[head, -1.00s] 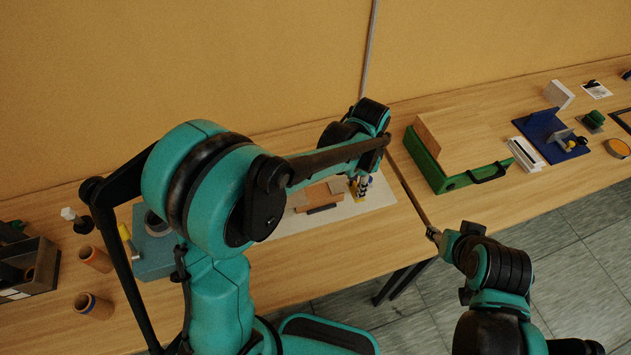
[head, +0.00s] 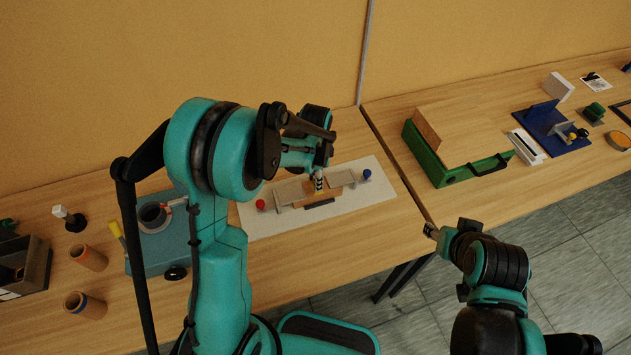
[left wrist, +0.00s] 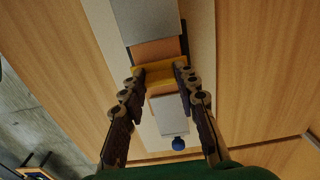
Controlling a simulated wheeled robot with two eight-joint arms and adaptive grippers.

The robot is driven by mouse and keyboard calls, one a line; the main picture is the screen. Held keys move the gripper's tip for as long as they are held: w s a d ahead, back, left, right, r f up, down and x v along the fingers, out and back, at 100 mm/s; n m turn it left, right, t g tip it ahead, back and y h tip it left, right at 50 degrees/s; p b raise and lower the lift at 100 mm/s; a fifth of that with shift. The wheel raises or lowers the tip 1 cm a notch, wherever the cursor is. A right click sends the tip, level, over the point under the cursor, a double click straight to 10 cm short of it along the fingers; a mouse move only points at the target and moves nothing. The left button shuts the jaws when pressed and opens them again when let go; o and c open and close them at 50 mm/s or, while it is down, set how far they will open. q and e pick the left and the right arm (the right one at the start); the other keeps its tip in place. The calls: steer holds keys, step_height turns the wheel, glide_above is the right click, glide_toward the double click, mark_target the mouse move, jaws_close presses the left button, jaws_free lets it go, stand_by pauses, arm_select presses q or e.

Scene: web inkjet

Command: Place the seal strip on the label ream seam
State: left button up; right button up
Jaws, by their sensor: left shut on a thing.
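The label ream (head: 333,192) is a tan-orange block on a white mat (head: 384,196), between two grey plates (head: 290,191). Its orange surface also shows in the left wrist view (left wrist: 155,50). My left gripper (head: 318,182) is over the middle of the ream. In the left wrist view, its fingertips (left wrist: 160,71) are shut on the yellow seal strip (left wrist: 158,75), which lies crosswise over the orange surface. I cannot tell whether the strip touches the ream. The seam itself is not distinct. My right gripper (head: 432,231) hangs near the table's front edge, away from the mat; its jaws are too small to read.
A red knob (head: 260,204) and a blue knob (head: 367,173) flank the plates. A dark bar (head: 320,203) lies along the ream's front. A blue-grey box (head: 150,258) stands left, a green case (head: 440,178) right. The front of the table by the mat is clear.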

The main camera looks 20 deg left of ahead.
arm_select(q)
steer(key=shift+f, duration=0.35)
steer(key=shift+f, duration=0.2)
steer(key=o, duration=0.8)
steer(key=shift+o, duration=0.2)
steer(key=shift+r, duration=0.15)
